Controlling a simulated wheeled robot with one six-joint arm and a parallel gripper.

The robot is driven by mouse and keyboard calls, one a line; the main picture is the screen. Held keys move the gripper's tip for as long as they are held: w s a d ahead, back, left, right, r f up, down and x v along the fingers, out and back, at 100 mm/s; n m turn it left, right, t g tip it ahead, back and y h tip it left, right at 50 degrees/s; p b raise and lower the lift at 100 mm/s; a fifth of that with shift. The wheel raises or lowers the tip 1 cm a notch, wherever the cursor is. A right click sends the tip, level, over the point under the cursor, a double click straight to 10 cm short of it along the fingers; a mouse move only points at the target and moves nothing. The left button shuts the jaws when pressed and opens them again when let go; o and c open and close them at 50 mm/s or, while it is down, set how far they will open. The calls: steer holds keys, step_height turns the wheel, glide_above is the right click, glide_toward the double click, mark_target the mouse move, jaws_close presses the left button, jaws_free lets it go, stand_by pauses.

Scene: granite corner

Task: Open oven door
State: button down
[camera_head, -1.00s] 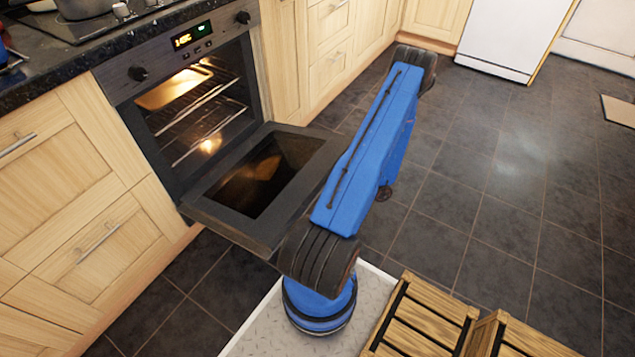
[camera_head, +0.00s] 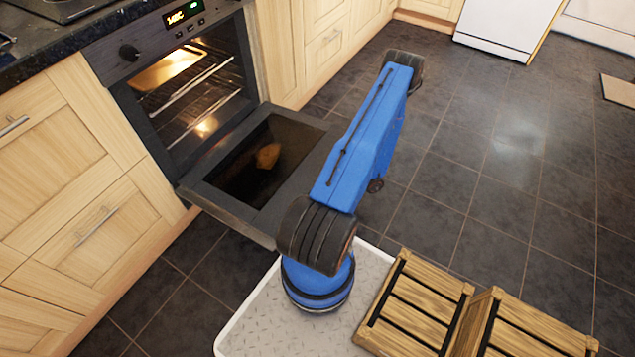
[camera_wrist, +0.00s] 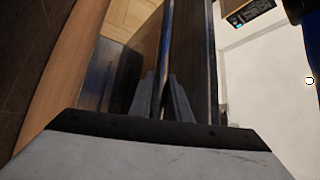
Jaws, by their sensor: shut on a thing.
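The oven (camera_head: 165,140) is at the left in the head view, lit inside, with racks and a tray visible. Its door (camera_head: 215,210) is folded down and stands out from the opening, close to level. My gripper is hidden in the head view behind my blue arm and the door. In the wrist view my gripper (camera_wrist: 161,103) has its two grey fingers close together on a long thin bar (camera_wrist: 168,45), which looks like the door's handle. The exact contact is dark and hard to see.
Wooden cabinets with bar handles (camera_head: 98,225) flank the oven, under a dark worktop (camera_head: 60,50). Slatted wooden crates (camera_head: 415,305) stand at the bottom right. The tiled floor (camera_head: 510,190) to the right is clear. A white appliance (camera_head: 505,25) stands at the back.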

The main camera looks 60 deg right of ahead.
steer(key=shift+d, duration=0.1)
steer(key=c, duration=1.6)
jaws_free()
steer(key=shift+c, duration=0.2)
steer(key=shift+s+d, duration=0.1)
steer(key=v, duration=1.7)
steer(key=shift+f, duration=0.2)
steer(key=shift+d, duration=0.1)
